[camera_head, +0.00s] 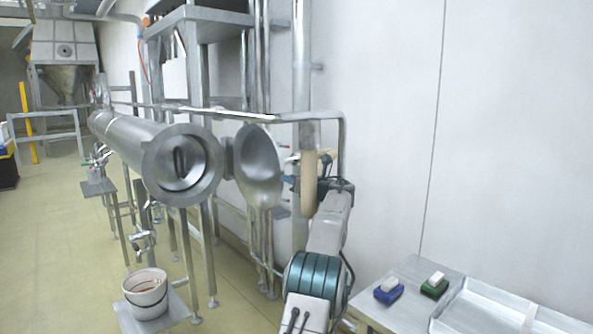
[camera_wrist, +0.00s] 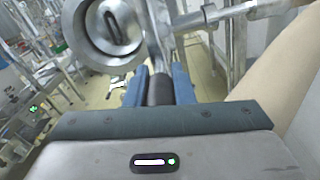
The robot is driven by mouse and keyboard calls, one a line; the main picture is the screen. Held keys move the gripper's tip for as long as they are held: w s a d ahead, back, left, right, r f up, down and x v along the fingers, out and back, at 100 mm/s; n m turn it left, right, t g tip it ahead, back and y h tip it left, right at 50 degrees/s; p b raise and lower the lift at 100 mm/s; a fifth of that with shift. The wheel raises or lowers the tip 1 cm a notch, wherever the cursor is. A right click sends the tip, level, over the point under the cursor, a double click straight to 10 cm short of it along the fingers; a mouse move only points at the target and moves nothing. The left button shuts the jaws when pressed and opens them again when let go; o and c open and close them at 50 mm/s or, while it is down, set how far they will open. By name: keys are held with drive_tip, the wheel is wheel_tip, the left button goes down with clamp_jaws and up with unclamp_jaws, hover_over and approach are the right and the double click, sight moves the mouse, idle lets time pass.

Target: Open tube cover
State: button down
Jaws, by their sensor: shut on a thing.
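The steel tube (camera_head: 150,150) lies horizontally, and its round end with a thick flange faces me. The tube cover (camera_head: 259,165), a round dished steel lid, stands swung open to the right of the tube mouth. My gripper (camera_head: 291,176) is at the cover's right edge, partly hidden by my wrist. In the wrist view, its two blue fingers (camera_wrist: 160,85) close around a dark cylindrical handle (camera_wrist: 160,92). The tube mouth (camera_wrist: 107,28) shows above and to the left of the fingers there. How the handle joins the cover is unclear.
A white bucket (camera_head: 146,292) stands on a low stand below the tube. A vertical pipe (camera_head: 302,60) and a horizontal rail (camera_head: 285,116) are close to the arm. A steel table (camera_head: 405,312) with two brushes is at lower right. Floor at left is open.

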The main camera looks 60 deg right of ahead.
drive_tip(key=shift+s+d+f+y+p, duration=0.15)
drive_tip(key=shift+s+d+y+p, duration=0.15)
drive_tip(key=shift+d+p, duration=0.2)
drive_tip(key=shift+f, duration=0.15)
drive_tip(key=c, duration=1.3)
unclamp_jaws()
drive_tip(key=shift+s, duration=0.1)
drive_tip(key=shift+o, duration=0.2)
drive_tip(key=shift+r, duration=0.2)
drive_tip(key=b+v, duration=0.3)
drive_tip(key=v, duration=1)
drive_tip(key=shift+s+a+f, duration=0.15)
drive_tip(key=shift+s+f, duration=0.05)
drive_tip(key=shift+s, duration=0.15)
